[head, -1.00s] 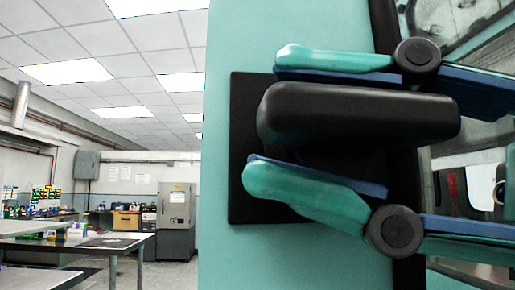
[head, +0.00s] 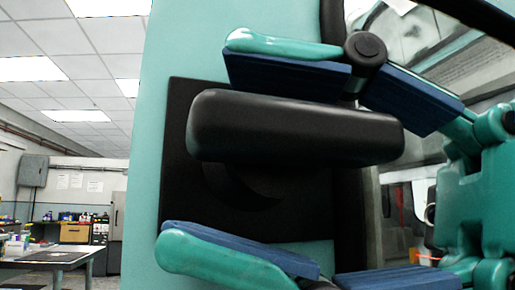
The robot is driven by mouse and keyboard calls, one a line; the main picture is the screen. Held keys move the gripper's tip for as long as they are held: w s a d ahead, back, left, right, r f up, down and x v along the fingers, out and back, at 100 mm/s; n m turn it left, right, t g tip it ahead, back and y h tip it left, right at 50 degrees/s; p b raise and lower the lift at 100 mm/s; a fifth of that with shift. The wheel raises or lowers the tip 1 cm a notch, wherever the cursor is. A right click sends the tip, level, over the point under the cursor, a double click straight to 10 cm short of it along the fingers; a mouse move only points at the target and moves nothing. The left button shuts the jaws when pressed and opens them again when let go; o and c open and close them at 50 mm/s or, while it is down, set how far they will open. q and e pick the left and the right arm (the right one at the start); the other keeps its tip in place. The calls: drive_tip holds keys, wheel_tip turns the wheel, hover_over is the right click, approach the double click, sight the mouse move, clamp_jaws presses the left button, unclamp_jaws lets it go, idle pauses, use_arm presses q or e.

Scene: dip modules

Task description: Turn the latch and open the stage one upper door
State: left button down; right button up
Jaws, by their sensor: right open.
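The teal door panel (head: 156,130) fills the middle of the head view. A black square latch plate (head: 180,105) is fixed on it. A thick black latch handle (head: 290,126) stands out from the plate and lies nearly horizontal. My right gripper (head: 225,145) comes in from the right. Its teal fingers with blue pads are spread wide, one above the handle and one below. Gaps show between both fingers and the handle, so it is open and holds nothing. The door looks closed, though its edges are partly hidden. My left gripper is out of view.
A dark frame edge and window glass (head: 408,184) lie to the right of the panel, partly behind my right gripper. At far left, a room shows work tables (head: 45,262), a grey wall box (head: 33,170) and free floor.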

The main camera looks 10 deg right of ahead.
drive_tip(key=shift+d, duration=0.1)
drive_tip(key=v, duration=1.1)
drive_tip(key=shift+d+f, duration=0.15)
drive_tip(key=shift+d, duration=0.25)
drive_tip(key=shift+s, duration=0.1)
idle(0.4)
